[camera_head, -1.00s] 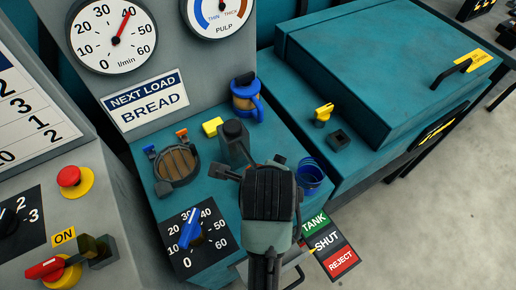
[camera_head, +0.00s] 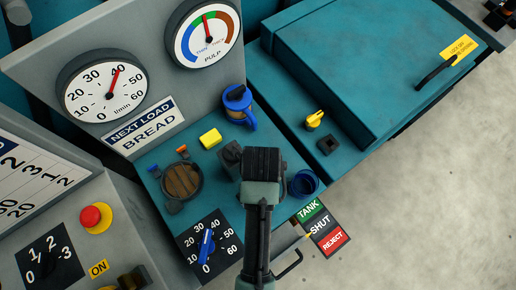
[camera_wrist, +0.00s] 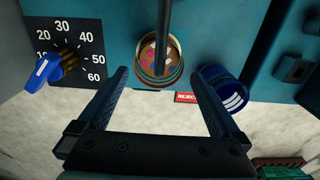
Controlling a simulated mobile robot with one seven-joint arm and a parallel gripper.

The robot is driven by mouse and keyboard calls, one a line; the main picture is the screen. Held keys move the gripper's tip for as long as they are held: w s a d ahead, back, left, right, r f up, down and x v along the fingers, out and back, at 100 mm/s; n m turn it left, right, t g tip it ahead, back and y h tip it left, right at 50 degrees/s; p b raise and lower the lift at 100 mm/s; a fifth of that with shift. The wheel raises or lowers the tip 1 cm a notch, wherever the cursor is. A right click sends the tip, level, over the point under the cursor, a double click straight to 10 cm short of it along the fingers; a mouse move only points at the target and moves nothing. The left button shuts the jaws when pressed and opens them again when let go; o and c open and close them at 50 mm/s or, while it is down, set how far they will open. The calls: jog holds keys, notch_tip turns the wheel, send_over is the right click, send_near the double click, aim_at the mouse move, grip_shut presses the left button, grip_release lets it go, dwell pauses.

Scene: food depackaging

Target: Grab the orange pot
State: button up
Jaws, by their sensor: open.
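In the wrist view, a round pot (camera_wrist: 176,60) with an orange-brown rim and banded side stands between and just beyond my open fingers. Colourful specks show inside it, and a dark upright rod crosses in front of it or stands in it; I cannot tell which. My gripper (camera_wrist: 158,77) is open and empty, with one finger left and one right of the pot. I see no contact. In the head view my gripper (camera_head: 262,165) is seen from above and hides the pot.
A blue cup (camera_wrist: 222,88) is close to the right finger; it also shows in the head view (camera_head: 303,183). A blue dial knob (camera_head: 206,246) is at left. A blue-handled mug (camera_head: 238,104), yellow block (camera_head: 210,138) and round brown-topped fixture (camera_head: 182,181) stand farther back.

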jog(key=shift+w+a+f+p, duration=0.15)
jog(key=shift+f+p, duration=0.1)
jog(key=shift+f, duration=1.6)
jog(key=shift+s+a+f+p, duration=0.1)
jog(key=shift+f+p, duration=0.1)
jog(key=shift+f, duration=1.65)
jog(key=shift+w, duration=0.1)
jog(key=c, duration=1.3)
jog(key=shift+r, duration=0.1)
